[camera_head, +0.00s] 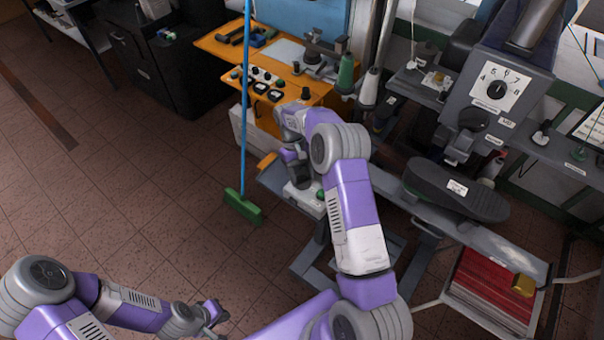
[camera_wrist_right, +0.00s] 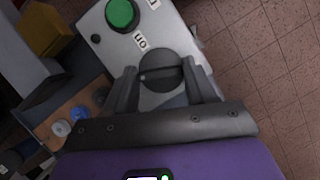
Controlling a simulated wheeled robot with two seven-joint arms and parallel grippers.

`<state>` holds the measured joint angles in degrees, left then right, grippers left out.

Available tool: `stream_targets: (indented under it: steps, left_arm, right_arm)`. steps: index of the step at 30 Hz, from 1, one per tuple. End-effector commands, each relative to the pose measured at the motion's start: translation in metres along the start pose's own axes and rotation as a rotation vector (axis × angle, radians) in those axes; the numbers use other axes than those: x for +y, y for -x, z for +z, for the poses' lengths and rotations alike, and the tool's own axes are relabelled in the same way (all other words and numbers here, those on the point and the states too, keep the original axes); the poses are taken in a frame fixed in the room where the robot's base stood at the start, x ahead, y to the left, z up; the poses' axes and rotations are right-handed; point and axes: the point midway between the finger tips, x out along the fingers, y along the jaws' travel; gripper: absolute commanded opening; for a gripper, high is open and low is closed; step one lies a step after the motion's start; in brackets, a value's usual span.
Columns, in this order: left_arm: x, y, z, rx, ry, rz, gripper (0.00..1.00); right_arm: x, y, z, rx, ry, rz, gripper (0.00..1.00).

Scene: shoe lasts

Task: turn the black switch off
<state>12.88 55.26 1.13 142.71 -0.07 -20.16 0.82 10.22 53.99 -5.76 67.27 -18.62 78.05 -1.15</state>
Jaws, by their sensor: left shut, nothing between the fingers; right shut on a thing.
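The black switch (camera_wrist_right: 160,73) is a round rotary knob on a light grey control box (camera_wrist_right: 178,38), seen in the right wrist view. A label near it appears to read "ON", and a large green button (camera_wrist_right: 121,13) sits above it. My right gripper (camera_wrist_right: 163,82) is shut on the black switch, one finger on each side. In the head view my right gripper (camera_head: 292,172) is low over the control box (camera_head: 305,199), and the switch is hidden there. My left gripper (camera_head: 214,312) is shut and empty over the floor at the lower left.
A green broom (camera_head: 243,207) with a blue handle stands left of my right arm. An orange bench (camera_head: 222,48) with gauges and knobs is behind. A machine with a numbered dial (camera_head: 496,89) and a dark sole-shaped part (camera_head: 455,189) stands right. The left floor is clear.

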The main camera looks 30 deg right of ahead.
Motion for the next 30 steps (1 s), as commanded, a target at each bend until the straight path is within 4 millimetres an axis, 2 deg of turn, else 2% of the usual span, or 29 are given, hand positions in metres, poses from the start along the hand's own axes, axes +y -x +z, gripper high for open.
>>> stream_targets:
  steps: [6,15,30]
  left_arm:
    - [0.0001,0.0002,0.0,0.0,0.0,0.0,0.0]
    - [0.0001,0.0003,0.0,0.0,0.0,0.0,0.0]
    - [0.0001,0.0004,0.0,0.0,0.0,0.0,0.0]
  right_arm:
    - [-0.0013,0.0013,-0.0003,0.004,0.171,0.073,0.25]
    - [-0.0021,0.0012,0.0001,0.004,0.337,0.142,0.25]
    - [-0.0023,0.0009,-0.0001,0.005,0.415,0.174,0.25]
